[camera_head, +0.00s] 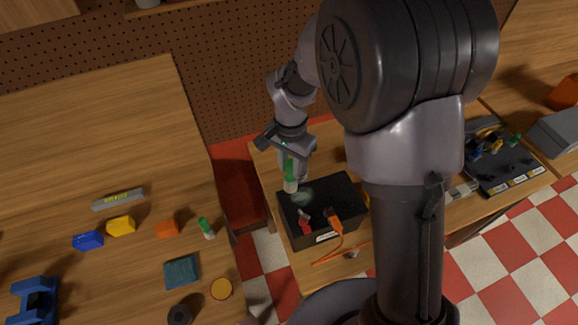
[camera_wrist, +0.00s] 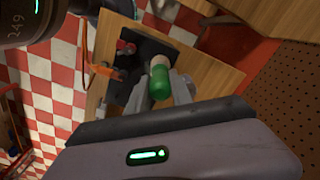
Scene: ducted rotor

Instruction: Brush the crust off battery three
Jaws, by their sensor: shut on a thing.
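My gripper (camera_head: 291,166) is shut on a green-handled brush (camera_head: 290,180) with a pale tip, which points down over the back left part of a black battery (camera_head: 345,193). A pale greenish crust patch (camera_head: 302,198) lies on the battery top right beside the brush tip; I cannot tell whether they touch. A red clamp (camera_head: 305,224) and an orange clamp (camera_head: 334,220) sit on the battery's front part. Its front label (camera_head: 326,237) is too small to read. The wrist view shows the brush (camera_wrist: 160,82) against the dark battery (camera_wrist: 128,60).
An orange cable (camera_head: 327,258) runs off the battery's front edge. A dark tray (camera_head: 505,170) with several coloured pieces lies to the right, beyond my arm. The left table holds a green-and-white bottle (camera_head: 206,228), a level (camera_head: 118,199) and several small blocks.

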